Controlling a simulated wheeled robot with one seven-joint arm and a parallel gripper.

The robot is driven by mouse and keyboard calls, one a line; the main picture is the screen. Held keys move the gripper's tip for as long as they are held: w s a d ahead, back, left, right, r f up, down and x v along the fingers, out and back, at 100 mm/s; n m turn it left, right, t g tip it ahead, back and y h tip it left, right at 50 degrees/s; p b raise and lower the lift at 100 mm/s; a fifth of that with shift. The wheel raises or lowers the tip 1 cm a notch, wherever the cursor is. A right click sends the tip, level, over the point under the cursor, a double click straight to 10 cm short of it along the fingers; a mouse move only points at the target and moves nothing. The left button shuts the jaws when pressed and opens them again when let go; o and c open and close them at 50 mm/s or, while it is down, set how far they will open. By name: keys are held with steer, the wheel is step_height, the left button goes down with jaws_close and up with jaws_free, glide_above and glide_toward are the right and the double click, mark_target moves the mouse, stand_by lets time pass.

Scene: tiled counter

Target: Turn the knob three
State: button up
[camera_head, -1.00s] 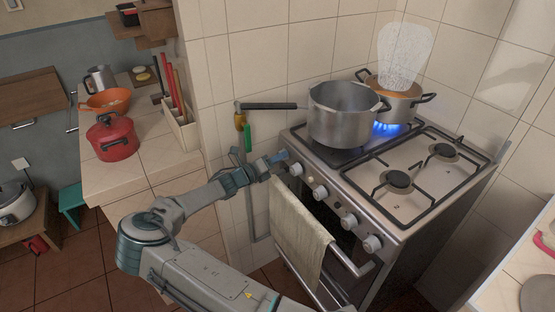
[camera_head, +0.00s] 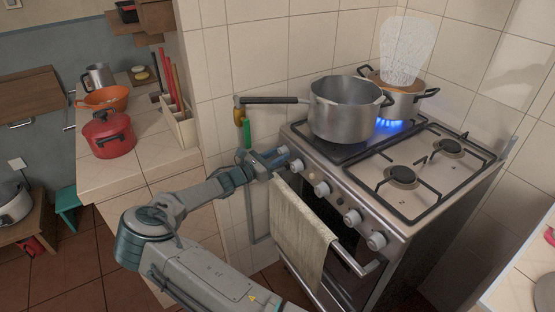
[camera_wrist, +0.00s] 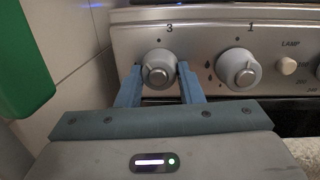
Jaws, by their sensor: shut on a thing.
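Knob three (camera_wrist: 159,68) is a round grey knob on the steel stove front, under the printed number 3. It sits between the two blue fingers of my gripper (camera_wrist: 158,80) in the wrist view. The fingers are shut on its left and right sides. In the head view, my gripper (camera_head: 277,157) is at the left end of the row of knobs, and its fingers partly hide knob three there. Knob one (camera_wrist: 239,70) is just right of it in the wrist view, apart from the fingers. I cannot tell how far knob three is turned.
A steel pot (camera_head: 340,115) stands on the stove, with its long handle over the left edge. A towel (camera_head: 300,230) hangs on the oven rail (camera_head: 350,262) below. A green object (camera_wrist: 25,55) hangs left.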

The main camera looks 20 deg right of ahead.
steer(key=shift+f+m+b, duration=0.1)
steer(key=shift+m+b, duration=0.45)
steer(key=shift+m, duration=0.85)
steer(key=shift+g, duration=0.3)
steer(key=o, duration=1)
steer(key=shift+a, duration=0.1)
steer(key=b+v, duration=0.1)
steer(key=v, duration=1.2)
steer(key=shift+a, duration=0.35)
steer(key=shift+f, duration=0.1)
steer(key=shift+c, duration=0.2)
